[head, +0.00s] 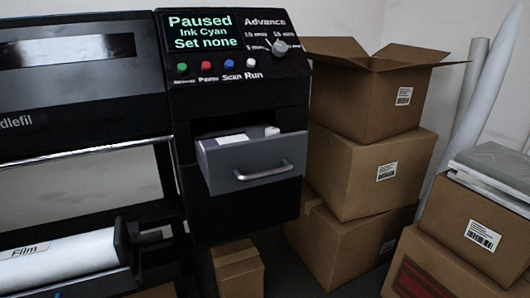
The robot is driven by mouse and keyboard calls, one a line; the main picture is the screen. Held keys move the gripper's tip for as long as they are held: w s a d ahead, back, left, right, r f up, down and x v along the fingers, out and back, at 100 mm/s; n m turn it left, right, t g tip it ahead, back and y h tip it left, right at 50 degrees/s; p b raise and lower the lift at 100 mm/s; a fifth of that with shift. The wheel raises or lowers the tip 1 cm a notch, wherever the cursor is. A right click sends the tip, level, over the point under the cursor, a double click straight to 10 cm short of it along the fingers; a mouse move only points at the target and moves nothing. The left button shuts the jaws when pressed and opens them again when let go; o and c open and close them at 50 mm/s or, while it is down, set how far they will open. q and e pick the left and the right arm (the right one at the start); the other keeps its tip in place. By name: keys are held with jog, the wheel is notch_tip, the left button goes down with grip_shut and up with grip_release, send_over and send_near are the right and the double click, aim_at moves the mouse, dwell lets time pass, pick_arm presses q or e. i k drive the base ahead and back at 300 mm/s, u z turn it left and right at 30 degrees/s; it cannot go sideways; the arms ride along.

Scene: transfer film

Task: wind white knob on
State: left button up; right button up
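A grey-white knob (279,47) sits on the black control panel (235,90), under the label "Advance". Small marks are printed around it, and a light pointer line shows at its left side. The marks are too small to read surely. The screen (201,31) on the panel reads "Paused", "Ink Cyan", "Set none". Below the screen is a row of green (182,66), red (206,66), blue (230,64) and white (250,62) buttons; the white one is above the label "Run". Neither of my grippers is in view.
A grey drawer (250,163) with a bar handle stands pulled out below the panel, with a small white piece (271,130) inside. A white film roll (57,260) lies at lower left. Stacked cardboard boxes (370,175) stand close to the right, the top one (365,95) open.

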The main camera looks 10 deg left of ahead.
aim_at(271, 131)
jog(key=z, duration=1.35)
jog(key=k, duration=0.1)
jog(key=u, duration=2.3)
jog(key=i, duration=0.7)
jog(key=z, duration=0.3)
